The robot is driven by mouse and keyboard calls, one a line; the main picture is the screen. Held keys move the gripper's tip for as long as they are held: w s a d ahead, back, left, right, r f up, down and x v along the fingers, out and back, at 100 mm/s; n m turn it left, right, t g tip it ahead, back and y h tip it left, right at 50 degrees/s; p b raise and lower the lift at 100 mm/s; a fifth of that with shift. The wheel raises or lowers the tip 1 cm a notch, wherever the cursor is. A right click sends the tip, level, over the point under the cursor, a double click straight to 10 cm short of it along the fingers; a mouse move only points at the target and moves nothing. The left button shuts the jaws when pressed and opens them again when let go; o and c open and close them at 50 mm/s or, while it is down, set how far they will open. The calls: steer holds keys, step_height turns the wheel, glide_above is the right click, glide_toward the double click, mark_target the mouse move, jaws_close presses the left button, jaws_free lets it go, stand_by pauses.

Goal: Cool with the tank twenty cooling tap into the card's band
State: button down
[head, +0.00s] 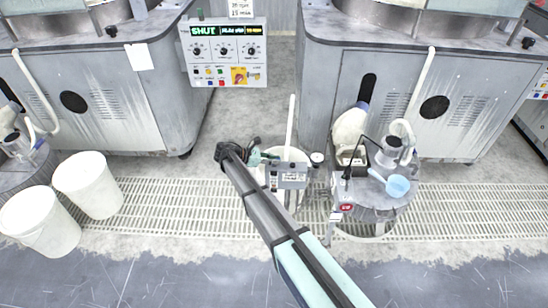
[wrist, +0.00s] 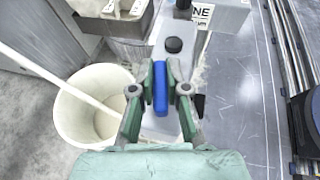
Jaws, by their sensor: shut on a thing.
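My gripper (head: 256,158) is beside a pale grey box with a label (head: 290,178), by a white bucket. In the wrist view my gripper (wrist: 160,92) has its green fingers closed on both sides of a blue upright handle (wrist: 161,95), which looks like the tap's lever. The handle stands over a pale body with a black knob (wrist: 173,45). The control panel (head: 226,56) shows "SHUT" in green and a yellow readout too small to read. A white card (head: 240,8) stands above it; its print is only partly legible. The handle cannot be made out in the head view.
A white bucket with a pale stick (wrist: 85,112) is left of the fingers. A round trolley (head: 372,196) with a pump, black bin and blue ladle (head: 393,185) stands to the right. Two white buckets (head: 88,185) stand at left. Grey polishing machines (head: 110,90) line the back.

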steer(key=shift+w+m+g+h+p, duration=0.1)
steer(key=shift+m+g+h+p, duration=0.35)
steer(key=shift+m+g, duration=0.9)
steer(key=shift+g+y, duration=0.25)
steer(key=shift+g, duration=0.1)
steer(key=c, duration=1.2)
jaws_free()
steer(key=shift+o, duration=0.2)
steer(key=v, duration=1.2)
steer(key=shift+a, duration=0.1)
